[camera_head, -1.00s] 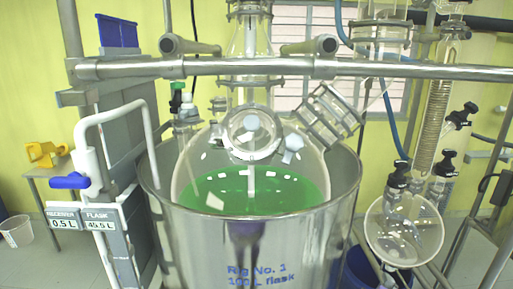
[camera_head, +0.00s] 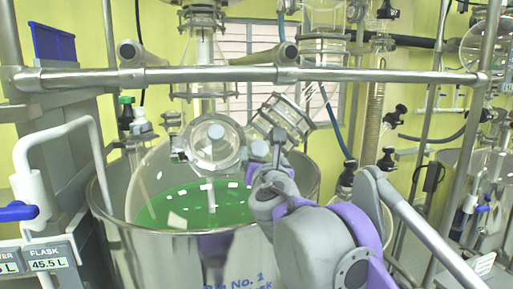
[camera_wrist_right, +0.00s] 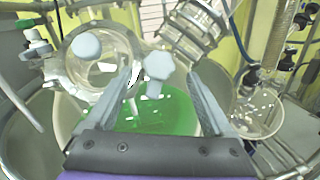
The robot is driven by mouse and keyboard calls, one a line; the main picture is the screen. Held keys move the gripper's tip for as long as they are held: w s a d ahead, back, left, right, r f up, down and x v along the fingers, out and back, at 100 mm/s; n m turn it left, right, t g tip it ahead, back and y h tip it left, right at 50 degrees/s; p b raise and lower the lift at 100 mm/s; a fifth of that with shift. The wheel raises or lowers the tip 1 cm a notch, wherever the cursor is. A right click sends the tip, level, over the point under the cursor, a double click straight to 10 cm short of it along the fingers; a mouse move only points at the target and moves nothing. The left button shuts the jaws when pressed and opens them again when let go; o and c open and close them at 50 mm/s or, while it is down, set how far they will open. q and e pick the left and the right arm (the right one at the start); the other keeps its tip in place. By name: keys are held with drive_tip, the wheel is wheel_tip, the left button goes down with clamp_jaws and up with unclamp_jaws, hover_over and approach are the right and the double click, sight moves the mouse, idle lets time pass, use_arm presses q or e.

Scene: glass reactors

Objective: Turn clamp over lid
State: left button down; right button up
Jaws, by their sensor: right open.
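The round glass lid (camera_head: 213,145) sits on the front port of the big glass flask; in the right wrist view the lid (camera_wrist_right: 100,68) is at upper left. A pale clamp knob (camera_wrist_right: 157,66) stands at the lid's right side, and another pale knob (camera_wrist_right: 87,45) shows over the lid's face. My right gripper (camera_head: 264,168) is at the lid's right. Its fingers (camera_wrist_right: 158,80) are open, one on each side of the right knob in the right wrist view. I cannot tell whether they touch it. My left gripper is out of view.
Green liquid (camera_head: 175,208) fills the lower flask, inside a steel vessel (camera_head: 135,250). A horizontal steel bar (camera_head: 190,75) crosses above the lid. A tilted glass port (camera_head: 283,118) stands close above my right gripper. A white pipe handle (camera_head: 60,135) is at left.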

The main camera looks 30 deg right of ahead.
sight(260, 150)
drive_tip(key=x, duration=0.6)
drive_tip(key=shift+w+p, duration=0.2)
drive_tip(key=shift+p, duration=0.1)
drive_tip(key=shift+c, duration=0.2)
drive_tip(key=c, duration=1.3)
drive_tip(key=shift+c, duration=0.2)
